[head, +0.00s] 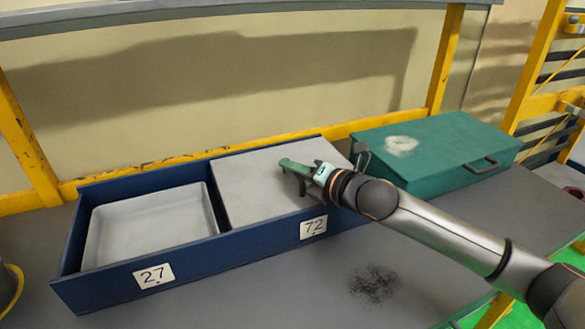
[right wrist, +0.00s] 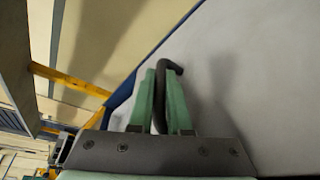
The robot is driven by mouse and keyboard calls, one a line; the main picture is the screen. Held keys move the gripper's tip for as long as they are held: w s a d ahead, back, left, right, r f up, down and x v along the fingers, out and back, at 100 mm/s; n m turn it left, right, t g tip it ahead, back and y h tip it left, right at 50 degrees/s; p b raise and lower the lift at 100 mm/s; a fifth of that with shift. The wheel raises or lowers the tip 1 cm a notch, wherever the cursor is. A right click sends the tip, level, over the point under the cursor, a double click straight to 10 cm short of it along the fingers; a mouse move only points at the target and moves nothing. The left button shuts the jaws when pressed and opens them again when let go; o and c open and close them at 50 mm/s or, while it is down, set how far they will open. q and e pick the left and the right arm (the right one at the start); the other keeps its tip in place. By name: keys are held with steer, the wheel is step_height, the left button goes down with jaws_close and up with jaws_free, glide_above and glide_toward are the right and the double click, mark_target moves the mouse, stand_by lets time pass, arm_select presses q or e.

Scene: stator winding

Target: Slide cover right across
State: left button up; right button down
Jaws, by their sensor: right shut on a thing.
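A flat grey cover (head: 255,172) lies over the right part of a long blue box (head: 215,245), above the label 72 (head: 314,227). My right gripper (head: 294,168) reaches over the cover from the right. In the right wrist view its green fingers (right wrist: 159,92) are shut on a dark bent handle (right wrist: 172,66), beside the pale cover surface (right wrist: 250,75). The left part of the box, above the label 27 (head: 154,275), is open and shows a light grey tray (head: 150,226). My left gripper is in neither view.
A green lidded case (head: 440,150) with a dark handle stands close to the right end of the blue box. The grey table (head: 250,300) is clear in front, apart from a dark speckled patch (head: 373,284). A yellow frame (head: 22,150) and wall stand behind.

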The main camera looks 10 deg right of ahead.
mark_target(225, 200)
stand_by(0.3)
steer(key=s+a+p, duration=0.1)
steer(key=a, duration=0.4)
steer(key=s+a+p, duration=0.1)
steer(key=a, duration=0.3)
steer(key=s+a+p, duration=0.1)
steer(key=a, duration=0.4)
steer(key=shift+a+r, duration=0.15)
steer(key=shift+a, duration=0.15)
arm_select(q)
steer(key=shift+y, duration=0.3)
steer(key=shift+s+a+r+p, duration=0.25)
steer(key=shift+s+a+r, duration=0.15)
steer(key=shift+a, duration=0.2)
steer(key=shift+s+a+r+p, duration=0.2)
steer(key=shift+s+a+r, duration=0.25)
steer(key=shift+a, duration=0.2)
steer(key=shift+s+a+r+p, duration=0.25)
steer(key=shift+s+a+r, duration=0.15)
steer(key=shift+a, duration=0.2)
arm_select(e)
steer(key=s+a, duration=0.3)
steer(key=a, duration=1.2)
steer(key=shift+a, duration=0.3)
steer(key=c, duration=1.2)
jaws_free()
steer(key=shift+a, duration=0.1)
steer(key=shift+o, duration=0.2)
